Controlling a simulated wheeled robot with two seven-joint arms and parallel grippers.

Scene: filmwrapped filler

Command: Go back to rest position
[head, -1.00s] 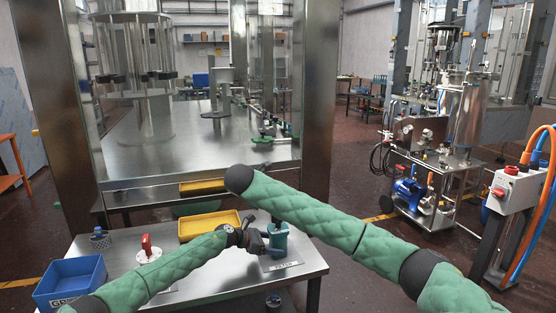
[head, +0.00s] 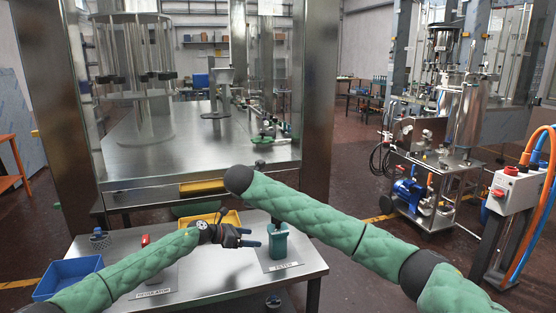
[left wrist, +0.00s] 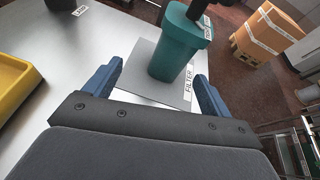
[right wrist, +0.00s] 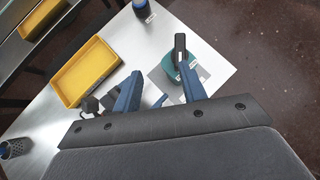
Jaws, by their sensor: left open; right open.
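My left gripper (head: 255,237) is open and empty over the table, its blue fingers pointing at the teal filter (head: 278,241) just to the right. The filter stands upright on a grey pad labelled FILTER (head: 283,266). In the left wrist view my open left gripper (left wrist: 160,75) has the filter beyond its fingertips. My right gripper (right wrist: 158,75) is open in the right wrist view, with nothing seen held between its fingers; the filter (right wrist: 172,68) and its dark handle show beyond. In the head view the right arm (head: 300,210) extends leftwards above the table; its gripper is hidden there.
A yellow tray (head: 232,216) lies behind my left gripper. A blue bin (head: 65,276) is at the table's left, partly covered by my left arm. A red-handled part (head: 145,240) is mostly hidden by that arm. A steel machine frame (head: 318,100) rises behind the table.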

